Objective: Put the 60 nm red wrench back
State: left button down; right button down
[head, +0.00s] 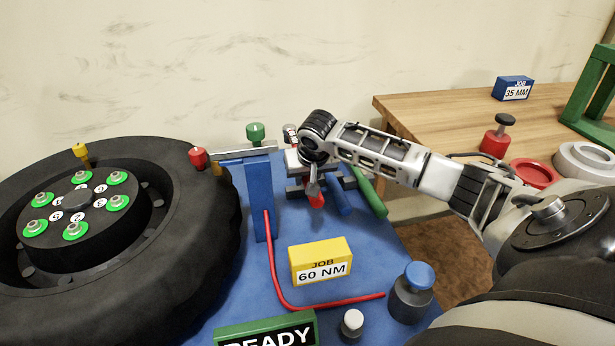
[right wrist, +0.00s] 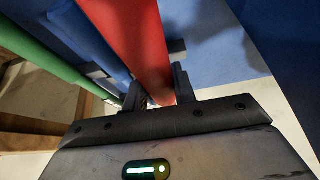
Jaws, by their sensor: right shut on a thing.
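The red wrench (right wrist: 143,45) runs up from between the fingers of my right gripper (right wrist: 162,88) in the right wrist view. The gripper is shut on its handle. In the head view my right gripper (head: 313,182) is at the grey rack (head: 295,190), and only a short red part of the wrench (head: 316,200) shows below it. A blue handle (head: 337,196) and a green handle (head: 371,192) hang just to the right. The gripper and forearm hide most of the rack, so I cannot tell whether the wrench rests in it. My left gripper is not in view.
A blue post (head: 258,200) with a grey top bar stands left of the gripper. A large tyre (head: 190,280) fills the left. A yellow "60 NM" job block (head: 320,262), a red hose (head: 330,303) and a blue-capped weight (head: 411,295) are in front. A wooden table (head: 440,110) stands right.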

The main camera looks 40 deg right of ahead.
jog(key=shift+r, duration=0.2)
jog(key=shift+r+p, duration=0.15)
jog(key=shift+p, duration=0.6)
jog(key=shift+f+b, duration=1)
jog(key=shift+f, duration=2.45)
jog(key=c, duration=1.1)
grip_release()
jog(key=shift+o, duration=0.2)
jog(key=shift+s+f, duration=0.15)
jog(key=p+v, duration=0.1)
jog(key=v, duration=1.5)
jog(key=shift+p, duration=0.35)
